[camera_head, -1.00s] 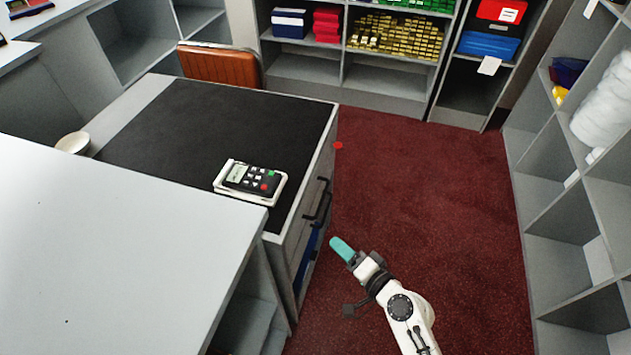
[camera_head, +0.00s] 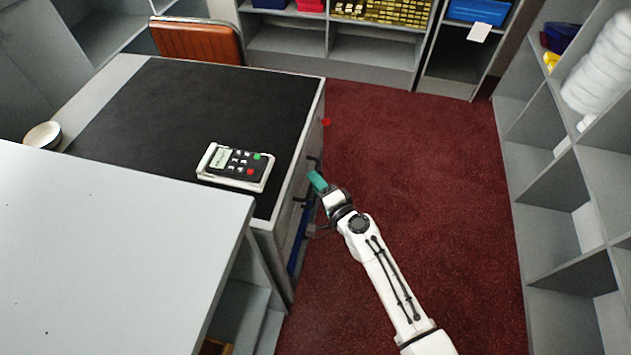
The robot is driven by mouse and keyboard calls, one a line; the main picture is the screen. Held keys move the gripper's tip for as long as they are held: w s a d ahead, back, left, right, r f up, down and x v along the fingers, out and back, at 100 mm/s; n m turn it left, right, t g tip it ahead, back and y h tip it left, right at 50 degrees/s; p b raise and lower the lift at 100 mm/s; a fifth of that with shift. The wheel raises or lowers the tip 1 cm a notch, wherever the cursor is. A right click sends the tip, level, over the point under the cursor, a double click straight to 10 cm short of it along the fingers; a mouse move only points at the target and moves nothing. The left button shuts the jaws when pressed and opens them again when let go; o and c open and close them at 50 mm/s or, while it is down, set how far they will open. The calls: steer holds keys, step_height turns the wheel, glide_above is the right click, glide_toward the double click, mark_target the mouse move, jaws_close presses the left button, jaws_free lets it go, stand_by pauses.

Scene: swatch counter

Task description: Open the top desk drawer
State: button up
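The desk (camera_head: 130,65) has a black top, and its grey drawer side (camera_head: 311,135) faces right, seen at a steep angle. A dark handle (camera_head: 314,161) shows on that side, just above my gripper in the picture. My gripper (camera_head: 317,182), with a teal fingertip, is beside the drawer front, close to the handles. I cannot tell whether it touches one. The top drawer looks flush with the desk. The finger opening is turned away from view, so the gap is hidden.
A card terminal (camera_head: 236,166) lies on the desk near its drawer side. A white counter (camera_head: 110,230) stands at the front left. Something blue (camera_head: 297,240) shows low in the desk's side. Red carpet (camera_head: 420,170) is clear up to the right shelves (camera_head: 550,190).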

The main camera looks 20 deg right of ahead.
steer(key=shift+w+a, duration=0.1)
steer(key=shift+w, duration=0.45)
steer(key=shift+c, duration=0.5)
jaws_close()
steer(key=shift+f, duration=0.1)
